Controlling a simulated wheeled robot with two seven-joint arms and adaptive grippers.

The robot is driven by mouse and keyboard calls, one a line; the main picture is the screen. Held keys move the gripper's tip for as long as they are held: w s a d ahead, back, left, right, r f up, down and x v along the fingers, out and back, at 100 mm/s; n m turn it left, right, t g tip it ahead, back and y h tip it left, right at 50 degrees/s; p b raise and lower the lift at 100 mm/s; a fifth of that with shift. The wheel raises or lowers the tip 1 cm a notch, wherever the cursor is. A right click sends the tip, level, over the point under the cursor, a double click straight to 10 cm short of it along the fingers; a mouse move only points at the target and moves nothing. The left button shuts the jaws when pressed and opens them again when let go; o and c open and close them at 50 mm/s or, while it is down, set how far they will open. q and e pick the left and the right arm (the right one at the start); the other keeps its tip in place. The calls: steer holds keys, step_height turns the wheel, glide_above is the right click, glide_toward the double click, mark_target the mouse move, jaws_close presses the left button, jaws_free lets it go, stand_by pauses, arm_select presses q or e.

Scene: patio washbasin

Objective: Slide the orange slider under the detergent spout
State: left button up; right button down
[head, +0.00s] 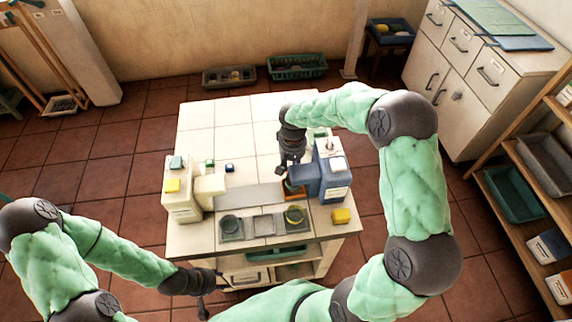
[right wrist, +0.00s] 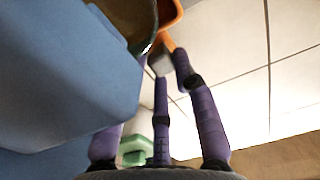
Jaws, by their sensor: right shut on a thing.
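The orange slider (head: 299,194) shows in small part beside the blue dispenser (head: 333,184), near its spout (head: 304,172). A dark round bowl sits on it, and the spout hides part of both. In the right wrist view the slider's orange edge (right wrist: 168,14) and grey handle (right wrist: 160,63) show at the top, with the blue dispenser (right wrist: 60,75) at left. My right gripper (head: 287,168) reaches down behind the slider, its purple fingers (right wrist: 168,75) shut around the handle. My left gripper (head: 203,300) hangs low at the table's front; its fingers are too small to read.
A cream dispenser (head: 182,200) stands at the table's left. The back left tabletop (head: 215,115) is clear.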

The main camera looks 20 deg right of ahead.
steer(key=c, duration=1.1)
jaws_free()
steer(key=shift+w+a, duration=0.1)
steer(key=shift+a, duration=0.05)
